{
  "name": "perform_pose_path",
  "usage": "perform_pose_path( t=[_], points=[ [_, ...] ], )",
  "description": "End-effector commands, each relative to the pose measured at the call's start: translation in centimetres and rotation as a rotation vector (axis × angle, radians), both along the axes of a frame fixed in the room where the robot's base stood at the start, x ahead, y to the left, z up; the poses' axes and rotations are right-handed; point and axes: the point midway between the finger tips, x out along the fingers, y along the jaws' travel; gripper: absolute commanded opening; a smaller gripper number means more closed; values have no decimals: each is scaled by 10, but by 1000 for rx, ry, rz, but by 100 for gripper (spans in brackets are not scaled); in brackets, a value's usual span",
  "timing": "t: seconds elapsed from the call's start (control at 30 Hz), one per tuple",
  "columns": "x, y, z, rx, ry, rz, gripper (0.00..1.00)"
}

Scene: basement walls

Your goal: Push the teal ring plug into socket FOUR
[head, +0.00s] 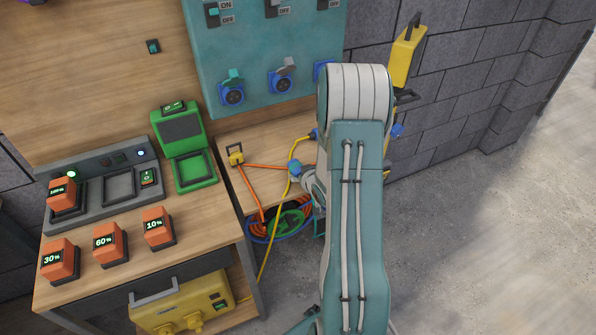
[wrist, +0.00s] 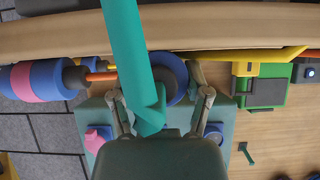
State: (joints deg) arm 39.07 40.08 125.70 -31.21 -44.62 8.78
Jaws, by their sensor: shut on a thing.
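In the wrist view, my gripper (wrist: 165,95) is shut, its fingers either side of a round blue plug (wrist: 176,72). A thick teal cable (wrist: 126,45) crosses in front of the plug and hides part of it, so I cannot see a teal ring clearly. Behind the fingers is a teal panel (wrist: 92,112) with a pink-lidded socket. In the head view my arm hides the gripper. The teal socket panel (head: 262,45) carries a teal-lidded socket (head: 232,94), a grey-lidded socket (head: 282,82) and a partly hidden one (head: 321,69). No socket number is readable.
A blue and pink plug (wrist: 42,81) on an orange cable lies left of the gripper. Orange and yellow cables (head: 288,182) cross the low shelf. A green device (head: 180,130) and several orange blocks (head: 109,243) stand on the bench. Open floor (head: 480,235) is at right.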

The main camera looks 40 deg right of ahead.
Motion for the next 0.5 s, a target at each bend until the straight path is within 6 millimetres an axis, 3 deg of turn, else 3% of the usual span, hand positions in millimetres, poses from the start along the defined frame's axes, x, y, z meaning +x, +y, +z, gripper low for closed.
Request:
perform_pose_path(
  t=[0.5],
  points=[
    [1,0,28,-2,-4,0,9]
  ],
)
